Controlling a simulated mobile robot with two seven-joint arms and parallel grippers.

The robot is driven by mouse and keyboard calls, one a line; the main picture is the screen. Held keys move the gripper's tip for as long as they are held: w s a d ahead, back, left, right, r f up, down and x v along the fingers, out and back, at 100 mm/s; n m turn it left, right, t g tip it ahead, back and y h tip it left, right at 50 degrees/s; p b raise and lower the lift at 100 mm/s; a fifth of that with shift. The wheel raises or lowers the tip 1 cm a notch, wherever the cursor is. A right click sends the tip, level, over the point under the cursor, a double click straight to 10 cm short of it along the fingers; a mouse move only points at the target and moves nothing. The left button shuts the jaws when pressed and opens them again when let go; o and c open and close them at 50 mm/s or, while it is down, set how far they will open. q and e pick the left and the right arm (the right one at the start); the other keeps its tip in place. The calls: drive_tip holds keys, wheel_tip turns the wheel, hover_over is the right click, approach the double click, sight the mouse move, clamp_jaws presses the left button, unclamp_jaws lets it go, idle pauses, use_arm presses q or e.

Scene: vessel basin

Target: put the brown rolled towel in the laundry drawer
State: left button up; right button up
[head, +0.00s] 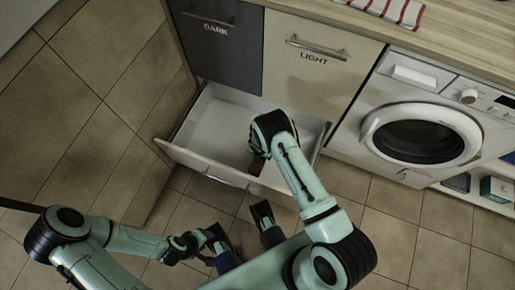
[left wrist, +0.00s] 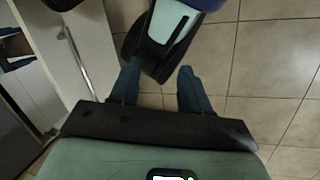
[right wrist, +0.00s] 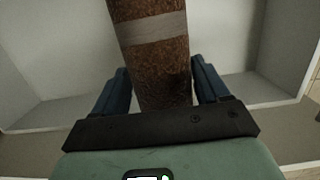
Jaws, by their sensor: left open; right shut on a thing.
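The brown rolled towel (right wrist: 152,70) has a pale band around it and stands between the fingers of my right gripper (right wrist: 162,90), which is shut on it. In the head view a small part of the towel (head: 256,165) shows below my right wrist, over the open laundry drawer (head: 205,122). The drawer is white inside and looks otherwise empty; my right arm hides part of it. In the right wrist view the drawer's pale walls lie on both sides of the towel. I cannot tell whether the towel touches the drawer floor. My left gripper (left wrist: 154,88) is open and empty, low in front of the drawer.
Above the drawer are a dark front marked DARK (head: 225,45) and a light front marked LIGHT (head: 300,75), both closed. A washing machine (head: 375,90) stands to the right. A striped cloth (head: 395,10) lies on the counter. Tiled floor (head: 390,245) is free at the lower right.

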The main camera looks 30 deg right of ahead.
wheel_tip(320, 180, down, 11)
drive_tip(key=b, duration=0.3)
drive_tip(key=shift+s, duration=0.1)
drive_tip(key=shift+f, duration=0.6)
wheel_tip(320, 180, down, 4)
drive_tip(key=shift+r+b, duration=0.15)
drive_tip(key=shift+b, duration=0.85)
drive_tip(key=shift+f, duration=0.2)
use_arm(q)
drive_tip(key=w+a+f+t+y, duration=0.1)
drive_tip(key=w+a+f+t, duration=0.1)
drive_tip(key=w+a+f, duration=0.2)
drive_tip(key=w+f, duration=0.2)
drive_tip(key=w, duration=0.2)
drive_tip(key=shift+w+a+f+n+t, duration=0.15)
drive_tip(key=shift+w+n+t, duration=0.15)
drive_tip(key=shift+n+t, duration=0.1)
drive_tip(key=shift+s+f+y, duration=0.1)
drive_tip(key=shift+y, duration=0.2)
